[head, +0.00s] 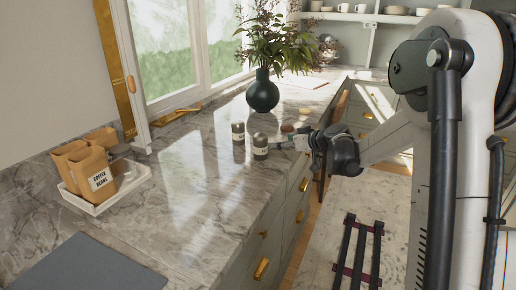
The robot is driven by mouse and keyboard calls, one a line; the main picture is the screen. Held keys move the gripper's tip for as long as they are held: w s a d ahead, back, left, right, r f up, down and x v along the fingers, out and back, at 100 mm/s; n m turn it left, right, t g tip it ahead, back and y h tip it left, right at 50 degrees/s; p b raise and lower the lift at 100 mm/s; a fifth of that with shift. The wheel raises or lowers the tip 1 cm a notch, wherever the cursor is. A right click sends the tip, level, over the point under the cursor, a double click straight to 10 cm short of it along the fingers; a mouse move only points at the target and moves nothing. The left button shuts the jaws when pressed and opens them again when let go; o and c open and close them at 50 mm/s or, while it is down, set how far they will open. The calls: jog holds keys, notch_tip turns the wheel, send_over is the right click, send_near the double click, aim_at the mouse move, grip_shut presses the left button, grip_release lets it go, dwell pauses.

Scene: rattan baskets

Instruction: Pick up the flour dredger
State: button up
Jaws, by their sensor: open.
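Two small labelled canisters stand upright on the marble counter (185,215). The left canister (238,143) has a pale body and an olive-grey lid. The right canister (260,148) has a pale labelled body and a darker lid. The labels are too small to read, so I cannot tell which one is the flour dredger.
A dark green vase (262,94) with leafy branches stands behind the canisters. Small round items (287,128) lie behind my gripper. A white tray (98,207) with coffee bean bags stands at the left. A grey board (85,265) lies at front. The counter between is clear.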

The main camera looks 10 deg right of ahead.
aim_at(260, 141)
jog(key=x, duration=1.3)
jog(key=shift+w+d+f, duration=0.1)
jog(key=shift+w+f, duration=0.05)
jog(key=shift+w, duration=0.35)
jog(key=c, duration=1.4)
